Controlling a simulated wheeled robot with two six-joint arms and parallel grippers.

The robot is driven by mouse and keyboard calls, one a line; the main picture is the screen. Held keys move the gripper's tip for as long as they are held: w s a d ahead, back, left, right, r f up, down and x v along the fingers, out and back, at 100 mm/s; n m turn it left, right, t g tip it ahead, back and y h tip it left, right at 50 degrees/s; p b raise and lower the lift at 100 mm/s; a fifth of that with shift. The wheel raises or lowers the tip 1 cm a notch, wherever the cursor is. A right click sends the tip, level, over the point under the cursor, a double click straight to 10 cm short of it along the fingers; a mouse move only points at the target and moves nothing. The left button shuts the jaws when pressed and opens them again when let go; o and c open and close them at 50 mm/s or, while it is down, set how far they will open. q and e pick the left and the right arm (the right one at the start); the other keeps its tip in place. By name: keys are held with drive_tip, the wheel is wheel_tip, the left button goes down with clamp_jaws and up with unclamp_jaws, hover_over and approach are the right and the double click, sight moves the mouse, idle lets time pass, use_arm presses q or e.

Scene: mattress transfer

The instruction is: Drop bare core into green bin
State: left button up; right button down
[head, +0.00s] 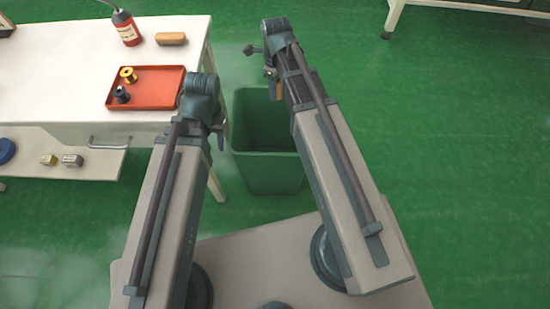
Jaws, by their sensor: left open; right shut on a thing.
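The green bin (267,172) stands on the floor beside the table, its open top facing up. My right gripper (270,74) is over the far part of the bin in the picture, mostly hidden by its own wrist. A small tan piece shows just below it, apparently the bare core (275,92), partly hidden by my arm. The gripper is shut on it. My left gripper (219,138) is open, between the table's right edge and the bin, its fingers largely hidden by the wrist.
A white table (55,75) at the left carries a red tray (150,103) with a gold spool (128,75) and a black spool (121,95).

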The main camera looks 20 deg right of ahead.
use_arm(q)
wheel_tip(320, 180, down, 11)
drive_tip(key=b, duration=0.8)
drive_tip(key=shift+b, duration=0.35)
use_arm(e)
wheel_tip(320, 180, down, 11)
drive_tip(key=shift+m, duration=0.4)
use_arm(q)
drive_tip(key=shift+f, duration=0.1)
use_arm(e)
drive_tip(key=shift+f, duration=0.1)
use_arm(q)
wheel_tip(320, 180, down, 6)
drive_tip(key=b, duration=0.6)
use_arm(e)
wheel_tip(320, 180, down, 6)
drive_tip(key=shift+r, duration=0.1)
drive_tip(key=shift+c, duration=2.3)
unclamp_jaws()
